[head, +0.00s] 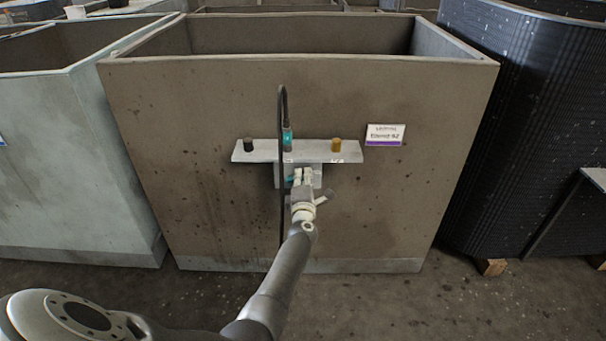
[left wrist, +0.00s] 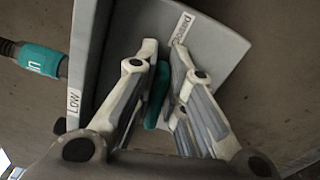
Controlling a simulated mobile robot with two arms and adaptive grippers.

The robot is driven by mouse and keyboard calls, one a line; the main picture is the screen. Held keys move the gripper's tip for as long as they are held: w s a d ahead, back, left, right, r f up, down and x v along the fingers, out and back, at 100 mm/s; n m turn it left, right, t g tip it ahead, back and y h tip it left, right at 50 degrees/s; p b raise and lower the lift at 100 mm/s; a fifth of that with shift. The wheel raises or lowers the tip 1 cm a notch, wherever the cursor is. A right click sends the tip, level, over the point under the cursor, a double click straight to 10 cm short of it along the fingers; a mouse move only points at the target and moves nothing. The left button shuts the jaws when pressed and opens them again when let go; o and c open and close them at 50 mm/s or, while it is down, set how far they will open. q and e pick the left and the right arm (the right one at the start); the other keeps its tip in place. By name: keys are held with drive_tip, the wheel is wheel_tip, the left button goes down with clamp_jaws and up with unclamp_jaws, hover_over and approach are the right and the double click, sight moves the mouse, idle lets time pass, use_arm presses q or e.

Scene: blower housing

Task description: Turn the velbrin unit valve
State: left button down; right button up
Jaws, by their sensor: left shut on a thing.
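The velbrin unit valve shows as a teal handle (left wrist: 156,96) on a grey plate (left wrist: 216,50) in the left wrist view. My left gripper (left wrist: 160,62) has its two fingers on either side of the handle and is shut on it. In the head view my left gripper (head: 302,177) reaches the small plate below a light grey shelf (head: 265,153) on the front of a brown open-topped housing (head: 205,150). There the handle is mostly hidden by the gripper. My right gripper is not in view.
A dark hose (head: 283,105) with a teal fitting (head: 287,137) hangs beside the gripper. A black knob (head: 249,145) and a yellow knob (head: 336,145) stand on the shelf. A white and purple label (head: 385,135) is at right. Pale housing (head: 70,160) and black ribbed housing (head: 520,110) flank it.

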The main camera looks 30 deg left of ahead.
use_arm(q)
drive_tip(key=shift+d+f+m+p, duration=0.1)
drive_tip(key=shift+m+p, duration=0.1)
drive_tip(key=shift+m, duration=0.4)
drive_tip(key=shift+f+m+p, duration=0.1)
drive_tip(key=shift+m+p, duration=0.05)
drive_tip(key=shift+m, duration=0.45)
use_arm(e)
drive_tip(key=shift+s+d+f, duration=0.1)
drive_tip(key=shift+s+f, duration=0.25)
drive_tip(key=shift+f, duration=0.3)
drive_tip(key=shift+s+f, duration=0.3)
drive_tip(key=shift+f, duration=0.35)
use_arm(q)
drive_tip(key=c, duration=1.5)
unclamp_jaws()
